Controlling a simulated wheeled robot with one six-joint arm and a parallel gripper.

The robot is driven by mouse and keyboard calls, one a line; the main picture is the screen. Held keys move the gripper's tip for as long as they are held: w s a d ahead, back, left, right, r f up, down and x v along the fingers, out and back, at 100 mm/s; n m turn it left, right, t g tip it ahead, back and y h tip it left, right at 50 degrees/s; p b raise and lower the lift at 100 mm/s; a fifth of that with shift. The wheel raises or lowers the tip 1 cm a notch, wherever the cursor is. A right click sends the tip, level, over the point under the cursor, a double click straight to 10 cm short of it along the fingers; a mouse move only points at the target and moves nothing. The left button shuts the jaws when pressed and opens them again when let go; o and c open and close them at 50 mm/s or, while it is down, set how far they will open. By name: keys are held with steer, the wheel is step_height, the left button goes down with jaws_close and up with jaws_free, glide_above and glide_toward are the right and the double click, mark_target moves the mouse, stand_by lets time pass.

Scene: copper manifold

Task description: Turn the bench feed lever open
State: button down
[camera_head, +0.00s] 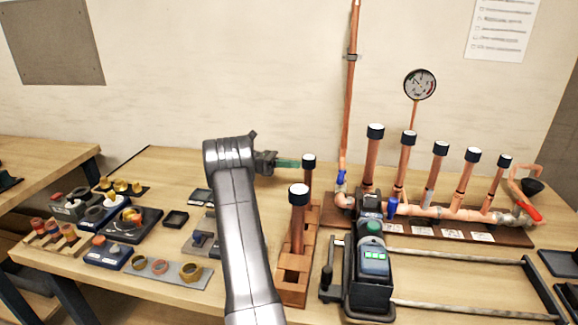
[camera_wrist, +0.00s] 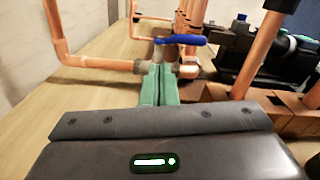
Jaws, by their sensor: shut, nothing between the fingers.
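A blue lever (camera_head: 341,177) sits at the foot of the tall copper feed pipe, at the left end of the manifold. A blue lever, apparently the same one, shows in the wrist view (camera_wrist: 181,40), lying crosswise on a valve where a horizontal copper pipe comes in from the left. My gripper (camera_head: 298,163) has green fingers and is left of the lever in the head view. In the wrist view its fingers (camera_wrist: 158,68) are shut and empty, pointing at the valve just below the lever. I cannot tell whether they touch it.
A second blue lever (camera_head: 392,208) and a red lever (camera_head: 528,211) are on the manifold. A black device (camera_head: 370,275) stands in front of the manifold.

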mark_target(341, 176)
steer(key=s+a+r+m+t+y+p, duration=0.1)
steer(key=s+r+m+y+p, duration=0.25)
steer(key=r+y+p, duration=0.4)
steer(key=s+d+r+p+x, duration=0.1)
steer(key=p+x, duration=0.2)
steer(key=x, duration=1)
steer(key=shift+r+t, duration=0.3)
steer(key=shift+r, duration=0.05)
steer(key=shift+a, duration=0.1)
